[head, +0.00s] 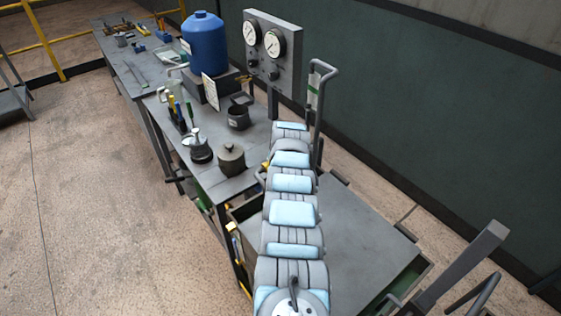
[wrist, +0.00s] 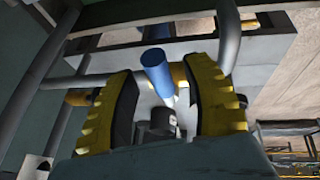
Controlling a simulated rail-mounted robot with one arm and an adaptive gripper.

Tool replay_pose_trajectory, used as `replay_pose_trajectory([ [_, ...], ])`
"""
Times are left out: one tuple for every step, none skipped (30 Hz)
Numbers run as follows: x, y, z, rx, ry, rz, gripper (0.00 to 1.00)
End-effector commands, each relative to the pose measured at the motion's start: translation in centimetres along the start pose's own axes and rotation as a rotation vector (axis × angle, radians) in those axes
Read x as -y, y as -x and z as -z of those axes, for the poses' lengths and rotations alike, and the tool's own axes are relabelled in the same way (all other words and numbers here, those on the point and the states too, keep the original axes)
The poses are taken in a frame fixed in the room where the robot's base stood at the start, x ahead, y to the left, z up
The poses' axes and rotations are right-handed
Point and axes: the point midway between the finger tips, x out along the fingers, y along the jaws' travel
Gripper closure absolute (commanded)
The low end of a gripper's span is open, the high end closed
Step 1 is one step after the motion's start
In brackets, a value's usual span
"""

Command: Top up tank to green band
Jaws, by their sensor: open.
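The blue tank (head: 204,45) stands upright on a dark box on the bench in the head view. A grey upright tube (head: 318,78) with a green band (head: 312,98) stands right of the gauge panel, just beyond the arm. In the wrist view my gripper (wrist: 160,105) has its two yellow ridged fingers spread, with nothing held between them. A blue cylinder (wrist: 157,70) shows in the gap beyond the fingers; its distance and contact cannot be told. The head view hides my gripper behind my arm. The tank's liquid level cannot be made out.
A panel with two gauges (head: 272,48) stands behind the bench (head: 205,175). Tools fill a holder (head: 179,115).

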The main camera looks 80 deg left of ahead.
Motion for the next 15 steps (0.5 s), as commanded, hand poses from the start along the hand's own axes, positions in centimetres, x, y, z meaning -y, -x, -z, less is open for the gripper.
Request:
replay_pose_trajectory([
  [-0.1,0.2,-0.1,0.000,-0.001,-0.001,0.50],
  [-0.1,0.3,-0.1,0.000,-0.001,-0.001,0.50],
  [-0.1,0.5,-0.1,0.000,-0.002,-0.001,0.50],
  [-0.1,0.7,-0.1,0.001,-0.002,-0.001,0.50],
  [-0.2,0.9,-0.1,0.001,-0.002,-0.001,0.50],
  [-0.1,1.2,-0.1,0.000,-0.001,-0.001,0.50],
  [-0.1,1.5,-0.1,-0.001,-0.001,-0.001,0.50],
  [-0.2,1.7,-0.1,-0.001,-0.002,-0.002,0.50],
  [-0.2,2.1,-0.1,-0.002,-0.002,-0.002,0.50],
  [-0.2,2.4,0.0,-0.003,-0.001,-0.003,0.50],
  [-0.2,2.6,0.0,-0.003,-0.001,-0.003,0.50],
  [-0.2,3.0,-0.1,-0.003,-0.003,-0.004,0.50],
  [-0.2,3.3,-0.1,-0.003,-0.003,-0.004,0.50],
  [-0.2,3.7,0.0,-0.002,-0.002,-0.003,0.50],
  [-0.2,4.1,-0.1,-0.002,-0.002,-0.003,0.50],
])
